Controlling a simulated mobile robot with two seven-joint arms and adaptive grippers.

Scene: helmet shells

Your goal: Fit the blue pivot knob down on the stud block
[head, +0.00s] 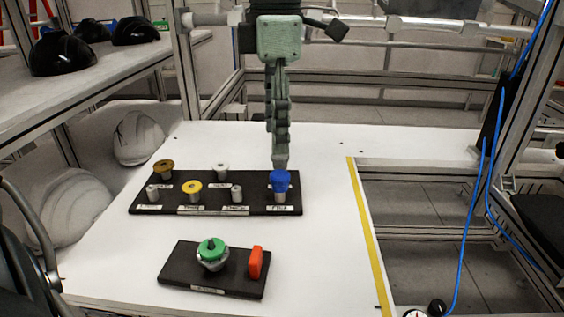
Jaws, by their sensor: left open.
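The blue pivot knob (280,182) sits upright at the right end of a long black board (180,208) on the white table. My left gripper (281,163) points straight down just above the blue knob, with its fingers seen edge-on and open; whether the tips touch or straddle the knob is hard to tell. A smaller black block (222,283), which looks like the stud block, lies nearer the front. It bears a green knob (211,248) on a metal base and an upright orange-red piece (255,262). My right gripper is not in view.
The long board also holds yellow knobs (194,187) and grey pegs (237,192). White helmet shells (137,138) lie left of the table, black ones (62,53) on a shelf. A yellow strip (368,235) marks the table's right side. The table (325,255) right of the block is clear.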

